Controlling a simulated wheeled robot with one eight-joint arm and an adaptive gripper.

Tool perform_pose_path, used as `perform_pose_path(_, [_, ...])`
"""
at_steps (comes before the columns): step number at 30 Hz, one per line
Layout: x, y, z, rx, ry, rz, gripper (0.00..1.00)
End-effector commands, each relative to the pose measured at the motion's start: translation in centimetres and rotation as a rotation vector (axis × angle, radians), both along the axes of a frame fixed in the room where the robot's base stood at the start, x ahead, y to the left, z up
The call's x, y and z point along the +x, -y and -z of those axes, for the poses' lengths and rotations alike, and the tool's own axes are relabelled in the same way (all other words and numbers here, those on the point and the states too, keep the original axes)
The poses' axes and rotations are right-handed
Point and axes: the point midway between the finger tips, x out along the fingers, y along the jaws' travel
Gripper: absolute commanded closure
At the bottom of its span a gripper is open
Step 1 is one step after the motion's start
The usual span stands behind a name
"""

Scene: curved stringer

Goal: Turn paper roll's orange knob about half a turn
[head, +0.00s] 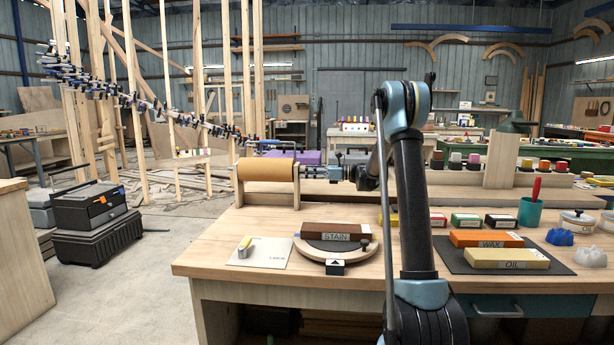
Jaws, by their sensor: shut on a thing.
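The brown paper roll (265,170) lies horizontally in a wooden stand (297,190) at the back left of the workbench. My arm reaches over the bench from the right, and my gripper (316,172) points left at the outer face of the stand's right upright. It is shut on the roll's knob at that end. The fingers cover the knob, so its orange colour and how far it is turned cannot be made out.
On the bench, a brown STAIN block (334,232) sits on a round turntable beside a white card (260,252). WAX (486,239) and OIL (506,258) blocks lie on a dark mat at right. Small tins and a teal cup (530,212) stand behind.

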Motion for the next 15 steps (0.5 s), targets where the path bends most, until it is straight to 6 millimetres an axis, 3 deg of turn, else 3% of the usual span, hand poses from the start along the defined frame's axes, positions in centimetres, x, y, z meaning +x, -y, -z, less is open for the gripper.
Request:
perform_pose_path(11, [0.11,0.06,0.14,-0.003,-0.004,0.003,0.90])
perform_pose_path(12, [0.11,0.06,0.14,-0.003,-0.004,0.003,0.64])
perform_pose_path(15, [0.10,0.06,0.11,-0.002,-0.004,0.003,0.46])
